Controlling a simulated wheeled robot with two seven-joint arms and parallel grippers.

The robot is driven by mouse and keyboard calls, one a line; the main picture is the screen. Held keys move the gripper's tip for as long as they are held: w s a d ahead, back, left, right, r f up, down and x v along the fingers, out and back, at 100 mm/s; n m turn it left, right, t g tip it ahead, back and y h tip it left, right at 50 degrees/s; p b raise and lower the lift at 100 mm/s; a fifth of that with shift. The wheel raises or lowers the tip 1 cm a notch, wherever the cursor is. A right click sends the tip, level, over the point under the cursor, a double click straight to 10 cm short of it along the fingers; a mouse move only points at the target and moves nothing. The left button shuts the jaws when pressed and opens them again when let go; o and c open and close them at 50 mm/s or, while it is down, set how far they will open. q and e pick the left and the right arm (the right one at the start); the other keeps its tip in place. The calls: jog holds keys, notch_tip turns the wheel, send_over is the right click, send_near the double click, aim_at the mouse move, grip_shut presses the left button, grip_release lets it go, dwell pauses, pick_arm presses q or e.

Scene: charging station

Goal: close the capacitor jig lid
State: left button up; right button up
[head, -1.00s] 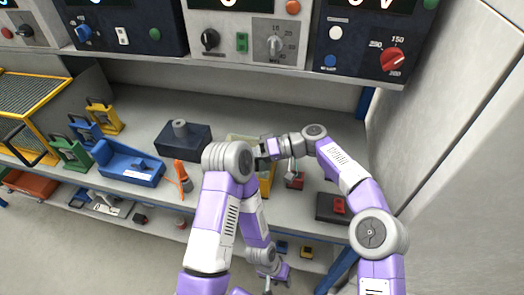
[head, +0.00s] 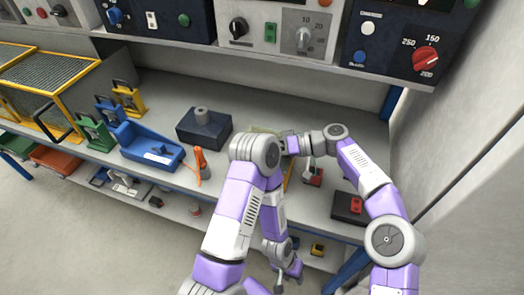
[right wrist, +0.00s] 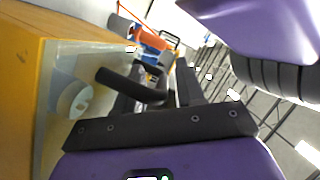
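The capacitor jig (head: 262,130) is a pale-topped yellow box on the bench, mostly hidden behind my arms. In the right wrist view its orange-yellow wall (right wrist: 22,85) and a clear panel (right wrist: 62,62) fill the left, with a pale cylinder (right wrist: 74,99) seen through the panel. A black bar handle (right wrist: 130,86) stands out from the panel. My right gripper (right wrist: 157,85) is open at this handle, its dark fingers apart; I cannot tell whether they touch it. My left gripper (head: 289,276) hangs low in front of the bench, seemingly open and empty.
A dark block with a grey knob (head: 204,127), a blue tray (head: 150,146) and an orange tool (head: 201,163) stand left of the jig. Instrument panels overhang the back.

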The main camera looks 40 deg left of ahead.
aim_at(284, 161)
jog(key=p+v, duration=0.2)
jog(key=v, duration=0.4)
jog(key=shift+w+d+r, duration=0.1)
jog(key=shift+w+d, duration=0.1)
jog(key=shift+w, duration=0.05)
jog(key=shift+w+d, duration=0.25)
jog(key=shift+d, duration=0.1)
